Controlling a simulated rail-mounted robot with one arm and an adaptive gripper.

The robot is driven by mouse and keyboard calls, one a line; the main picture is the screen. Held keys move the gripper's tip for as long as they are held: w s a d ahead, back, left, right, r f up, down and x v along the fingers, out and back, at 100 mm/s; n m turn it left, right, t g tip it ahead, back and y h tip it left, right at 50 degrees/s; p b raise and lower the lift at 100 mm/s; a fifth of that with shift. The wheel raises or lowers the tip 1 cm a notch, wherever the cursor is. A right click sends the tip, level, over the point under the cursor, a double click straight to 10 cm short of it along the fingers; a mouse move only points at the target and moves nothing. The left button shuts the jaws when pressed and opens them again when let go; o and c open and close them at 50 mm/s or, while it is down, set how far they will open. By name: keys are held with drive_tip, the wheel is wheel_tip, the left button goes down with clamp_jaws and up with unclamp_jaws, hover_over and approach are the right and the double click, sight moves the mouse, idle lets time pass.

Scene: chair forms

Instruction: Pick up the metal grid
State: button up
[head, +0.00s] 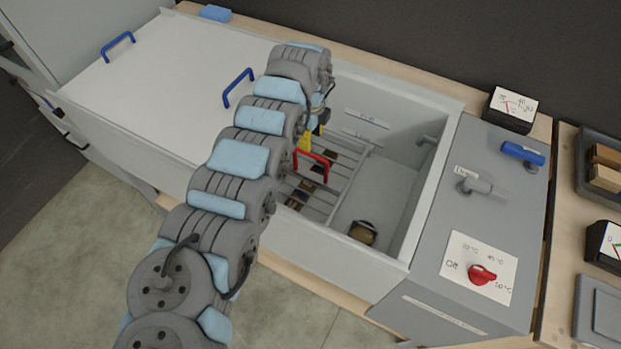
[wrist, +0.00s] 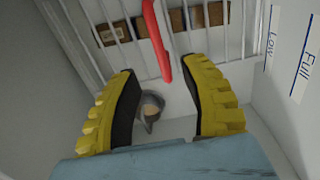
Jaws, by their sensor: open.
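The metal grid (head: 345,158) is a rack of thin pale bars inside the open white tank, with a red handle (head: 314,158) standing up from it. In the wrist view the bars of the grid (wrist: 181,42) run across the top, and the red handle reaches down between the fingertips. My gripper (head: 305,143) has yellow fingers and hangs over the tank at the handle. In the wrist view my gripper (wrist: 158,70) is open, with a finger on each side of the handle's end. I cannot tell whether either finger touches it. My arm hides part of the grid.
Brown blocks (wrist: 205,16) lie at the grid. The tank's walls (head: 402,106) surround it, with a white cover (head: 150,85) to the left. A dark and tan object (head: 362,233) lies on the tank floor. A grey panel (head: 497,215) with a red knob stands at right.

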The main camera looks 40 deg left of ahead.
sight(310, 155)
wheel_tip(310, 155, down, 8)
drive_tip(key=b, duration=0.3)
drive_tip(key=shift+s+f, duration=0.1)
drive_tip(key=shift+f, duration=0.1)
drive_tip(key=shift+a+r, duration=0.1)
clamp_jaws()
